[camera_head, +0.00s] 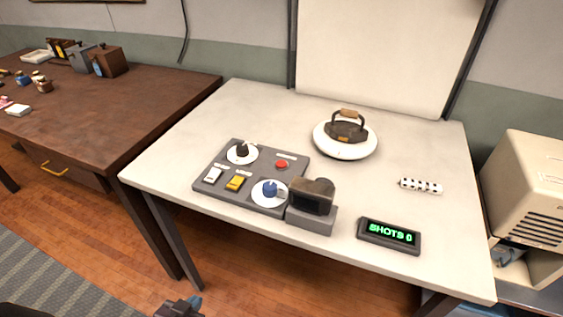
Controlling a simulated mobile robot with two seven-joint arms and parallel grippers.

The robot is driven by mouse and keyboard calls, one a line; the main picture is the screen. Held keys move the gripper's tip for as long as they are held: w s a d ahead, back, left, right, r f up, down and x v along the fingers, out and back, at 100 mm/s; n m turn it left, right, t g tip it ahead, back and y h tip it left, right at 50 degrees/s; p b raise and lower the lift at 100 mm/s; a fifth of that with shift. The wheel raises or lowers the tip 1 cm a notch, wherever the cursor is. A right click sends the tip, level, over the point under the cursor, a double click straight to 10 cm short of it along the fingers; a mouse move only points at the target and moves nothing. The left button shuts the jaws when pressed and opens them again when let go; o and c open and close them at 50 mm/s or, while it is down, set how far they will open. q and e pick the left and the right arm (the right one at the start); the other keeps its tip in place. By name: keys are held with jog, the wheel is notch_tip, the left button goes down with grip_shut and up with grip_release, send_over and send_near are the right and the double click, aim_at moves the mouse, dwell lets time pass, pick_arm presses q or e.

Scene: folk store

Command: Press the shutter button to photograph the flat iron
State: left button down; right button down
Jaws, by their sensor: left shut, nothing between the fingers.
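The flat iron (347,132), dark with a wooden handle, sits on a round white stand (345,152) before a pale backdrop. A grey control panel (222,200) lies at the table's front left. It bears a red button (281,164), a white key (213,175), a yellow key (235,183), a black knob (242,150) and a blue knob (270,188) on white dials. Its labels are too small to read. A dark camera (312,195) stands on a grey block beside the panel. A display (389,236) reads "SHOTS 0". My left gripper (181,307) is shut and empty, low in front of the table, apart from the panel.
The white table (400,150) is mostly clear around these things. A black-and-white patterned bar (421,186) lies at its right. A beige machine (530,190) stands off the right edge. A brown desk (120,100) with boxes (109,61) and small items stands at the left.

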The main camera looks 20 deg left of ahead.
pick_arm(q)
jog(key=shift+s+f, duration=0.1)
jog(key=shift+s, duration=0.2)
jog(key=shift+w, duration=0.2)
jog(key=shift+w+r, duration=0.2)
jog(key=shift+w, duration=0.1)
jog(key=shift+s, duration=0.1)
